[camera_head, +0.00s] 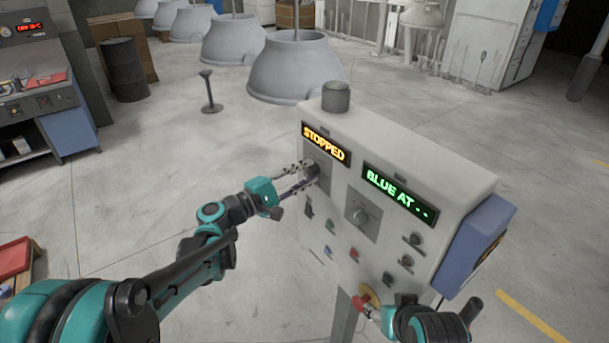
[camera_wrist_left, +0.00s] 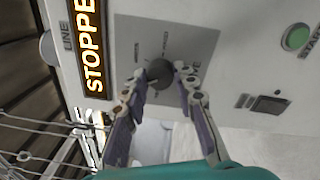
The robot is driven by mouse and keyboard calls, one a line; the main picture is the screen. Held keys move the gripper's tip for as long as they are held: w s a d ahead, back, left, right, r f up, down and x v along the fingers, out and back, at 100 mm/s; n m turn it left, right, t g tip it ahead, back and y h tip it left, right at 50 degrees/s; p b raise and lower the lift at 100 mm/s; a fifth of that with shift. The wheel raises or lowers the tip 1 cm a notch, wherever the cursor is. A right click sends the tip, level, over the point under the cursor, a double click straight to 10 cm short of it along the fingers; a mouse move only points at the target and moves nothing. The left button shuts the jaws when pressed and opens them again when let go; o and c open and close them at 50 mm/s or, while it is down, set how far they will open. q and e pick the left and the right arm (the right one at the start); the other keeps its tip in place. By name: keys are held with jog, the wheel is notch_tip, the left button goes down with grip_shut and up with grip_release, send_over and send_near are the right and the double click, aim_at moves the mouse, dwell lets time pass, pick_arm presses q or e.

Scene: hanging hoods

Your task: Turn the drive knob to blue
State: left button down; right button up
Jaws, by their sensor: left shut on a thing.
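A pale control panel stands right of centre in the head view. It carries an amber "STOPPED" display (camera_head: 326,141) and a green "BLUE AT . ." display (camera_head: 399,195). My left gripper (camera_head: 309,172) is shut on the dark round knob (camera_wrist_left: 160,74) on a grey plate below the "STOPPED" display. Its fingers lie on both sides of the knob and partly hide it. The plate's small print is too blurred to read. A second knob (camera_head: 361,213) sits on a plate below the green display, apart from the gripper. My right gripper (camera_head: 383,316) is low at the panel's front, its fingers unclear.
A red mushroom button (camera_head: 362,302) with a yellow base is close to my right gripper. Small coloured buttons (camera_head: 354,253) and a switch (camera_head: 309,208) are on the panel face. A blue box (camera_head: 478,240) is on its right side. Grey hoods (camera_head: 297,68) hang behind.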

dwell(0.3)
pick_arm(q)
jog(key=c, duration=1.2)
grip_release()
jog(key=v, duration=1.2)
jog(key=shift+a+f, duration=0.1)
